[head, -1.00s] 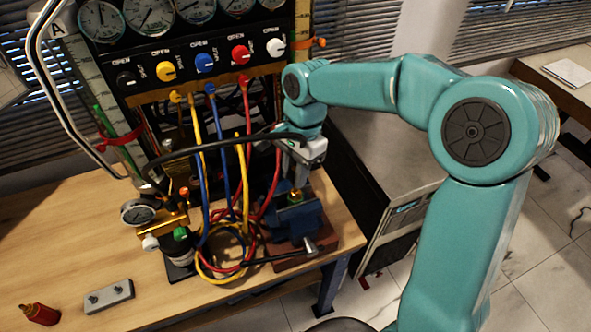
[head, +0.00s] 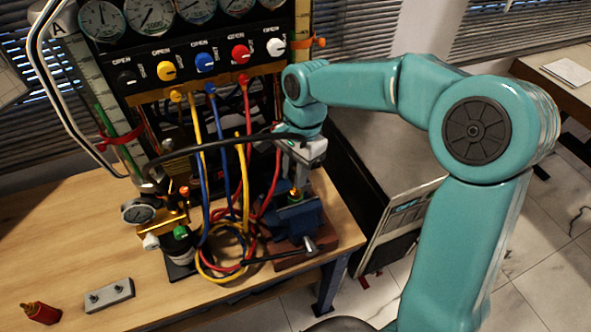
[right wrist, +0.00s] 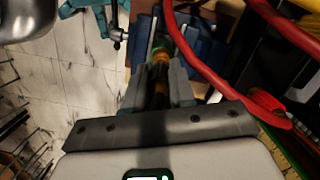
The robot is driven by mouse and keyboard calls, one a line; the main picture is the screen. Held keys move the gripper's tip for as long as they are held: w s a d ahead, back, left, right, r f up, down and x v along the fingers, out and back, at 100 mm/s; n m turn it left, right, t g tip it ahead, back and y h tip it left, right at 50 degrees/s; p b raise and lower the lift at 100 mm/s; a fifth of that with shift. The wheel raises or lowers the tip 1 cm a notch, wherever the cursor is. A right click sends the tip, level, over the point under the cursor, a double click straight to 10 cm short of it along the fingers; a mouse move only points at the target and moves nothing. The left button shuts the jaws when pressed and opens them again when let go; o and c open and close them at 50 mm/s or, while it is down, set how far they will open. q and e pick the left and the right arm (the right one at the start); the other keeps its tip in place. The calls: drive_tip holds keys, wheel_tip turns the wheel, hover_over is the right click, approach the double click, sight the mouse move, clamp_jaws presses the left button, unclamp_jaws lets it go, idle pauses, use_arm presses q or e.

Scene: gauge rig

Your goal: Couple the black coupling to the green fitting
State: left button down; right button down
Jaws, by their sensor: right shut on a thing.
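My right gripper (head: 297,172) hangs over the blue vise (head: 300,217) at the bench's right end. In the right wrist view its fingers (right wrist: 160,84) are shut on a dark piece between them, apparently the black coupling (right wrist: 160,96), largely hidden by the fingers. Just beyond the fingertips is an orange-brass piece (right wrist: 161,59) with the green fitting (right wrist: 157,48) behind it. In the head view the fitting (head: 295,195) shows small above the vise. I cannot tell whether coupling and fitting touch. My left gripper is not in view.
A black hose (head: 222,143) arches left from my gripper. Yellow, blue and red hoses (head: 273,185) hang close to its left; the red one (right wrist: 197,62) passes beside the fingers. A gauge (head: 138,211), grey block (head: 109,296) and red bottle (head: 40,313) stand left.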

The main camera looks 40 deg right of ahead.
drive_tip(key=shift+s+f, duration=0.1)
drive_tip(key=shift+f, duration=0.15)
drive_tip(key=shift+f+b, duration=0.75)
drive_tip(key=shift+f, duration=0.35)
idle(0.4)
drive_tip(key=c, duration=0.5)
unclamp_jaws()
drive_tip(key=shift+c, duration=0.2)
wheel_tip(320, 180, up, 16)
drive_tip(key=d, duration=0.2)
drive_tip(key=shift+w+d, duration=0.2)
drive_tip(key=shift+w, duration=0.05)
drive_tip(key=shift+r, duration=0.1)
